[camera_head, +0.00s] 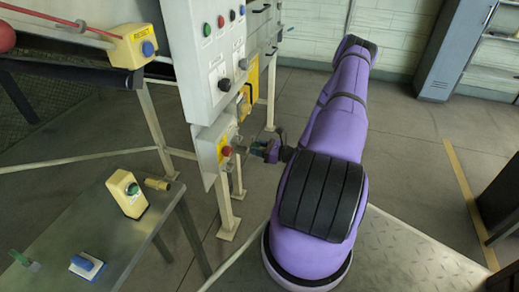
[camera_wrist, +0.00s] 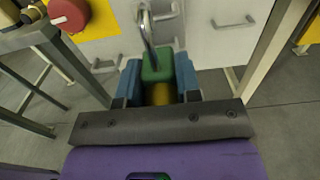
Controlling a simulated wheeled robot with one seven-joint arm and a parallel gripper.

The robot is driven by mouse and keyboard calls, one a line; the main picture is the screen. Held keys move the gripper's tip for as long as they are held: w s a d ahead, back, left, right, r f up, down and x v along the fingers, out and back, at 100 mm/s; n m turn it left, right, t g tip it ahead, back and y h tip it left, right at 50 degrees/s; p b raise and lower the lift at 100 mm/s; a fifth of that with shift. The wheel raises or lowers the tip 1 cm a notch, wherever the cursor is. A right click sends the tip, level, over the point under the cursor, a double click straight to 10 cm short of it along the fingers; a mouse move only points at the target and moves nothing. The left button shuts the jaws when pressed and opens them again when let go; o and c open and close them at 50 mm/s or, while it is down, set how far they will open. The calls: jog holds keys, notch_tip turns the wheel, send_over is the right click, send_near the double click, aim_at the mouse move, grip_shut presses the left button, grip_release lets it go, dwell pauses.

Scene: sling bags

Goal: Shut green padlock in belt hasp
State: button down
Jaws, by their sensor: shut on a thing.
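My gripper (camera_wrist: 158,82) is shut on the green padlock (camera_wrist: 156,66), with one blue finger on each side of its body. The padlock's grey shackle (camera_wrist: 148,33) points up, away from the gripper, toward grey metal fittings (camera_wrist: 168,14) on the pale panel front; these look like the hasp. I cannot tell whether the shackle passes through them, or whether it is closed. A brass-yellow part shows below the green body between the fingers. In the head view my gripper (camera_head: 264,150) is at the lower part of the control cabinet, and the padlock is too small to make out.
The control cabinet (camera_head: 204,75) has several buttons and a red knob (camera_head: 227,151) close to my gripper. A metal table (camera_head: 75,225) at left holds a yellow button box (camera_head: 128,194), a blue-and-white object (camera_head: 87,265) and a green item (camera_head: 24,260). Floor at right is open.

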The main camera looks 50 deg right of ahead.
aim_at(244, 151)
jog(key=shift+x, duration=3.25)
jog(key=c, duration=0.7)
grip_release()
jog(key=shift+s+f, duration=0.1)
jog(key=shift+c, duration=0.2)
jog(key=shift+o, duration=0.5)
jog(key=o, duration=0.5)
jog(key=shift+o, duration=0.2)
jog(key=shift+v, duration=3.55)
